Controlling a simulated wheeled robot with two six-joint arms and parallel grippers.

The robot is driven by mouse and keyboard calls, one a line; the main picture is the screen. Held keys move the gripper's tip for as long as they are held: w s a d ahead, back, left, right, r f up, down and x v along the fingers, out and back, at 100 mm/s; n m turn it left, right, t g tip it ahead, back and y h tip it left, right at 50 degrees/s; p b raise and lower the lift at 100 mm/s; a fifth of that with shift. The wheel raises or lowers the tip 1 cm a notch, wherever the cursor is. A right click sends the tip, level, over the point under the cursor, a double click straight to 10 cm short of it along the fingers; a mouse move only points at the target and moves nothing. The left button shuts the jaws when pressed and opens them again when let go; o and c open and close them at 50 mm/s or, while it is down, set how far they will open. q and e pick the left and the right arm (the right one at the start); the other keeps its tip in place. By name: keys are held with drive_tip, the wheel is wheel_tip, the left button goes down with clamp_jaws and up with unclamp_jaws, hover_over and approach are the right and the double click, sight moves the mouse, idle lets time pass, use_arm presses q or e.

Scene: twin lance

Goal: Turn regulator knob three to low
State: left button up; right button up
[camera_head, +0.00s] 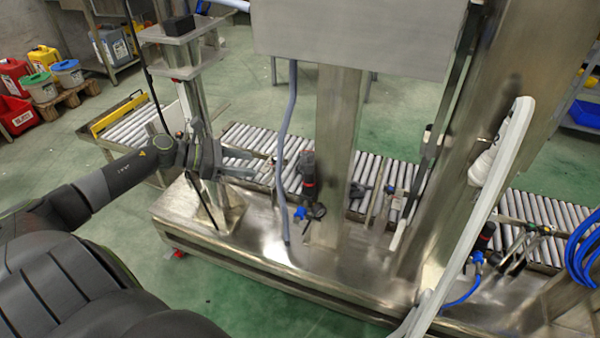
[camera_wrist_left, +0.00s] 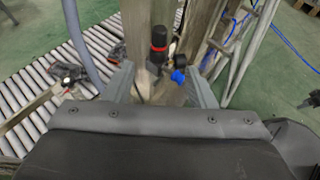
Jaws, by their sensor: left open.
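A regulator with a black knob and a red ring (camera_head: 308,168) stands on the steel machine near its middle post. It also shows in the left wrist view (camera_wrist_left: 159,40), with a blue fitting (camera_wrist_left: 178,76) at its lower right. Another regulator with a dark knob (camera_head: 487,235) stands farther right. No number is readable, so I cannot tell which is knob three. My left gripper (camera_head: 250,164) is open and empty, left of the red-ringed regulator and apart from it. In the left wrist view its fingers (camera_wrist_left: 160,84) stand either side of that regulator, which lies beyond them. My right gripper is not in view.
A grey hose (camera_head: 284,140) hangs between my left gripper and the red-ringed regulator. Steel posts (camera_head: 337,150) and a pale slanted bar (camera_head: 470,235) rise to the right. A roller conveyor (camera_head: 245,138) runs behind. Blue tubing (camera_head: 580,250) hangs at the right edge.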

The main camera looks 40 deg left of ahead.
sight(305, 170)
use_arm(q)
drive_tip(key=x, duration=1.6)
drive_tip(key=shift+w, duration=0.25)
drive_tip(key=shift+r, duration=0.1)
drive_tip(key=c, duration=1)
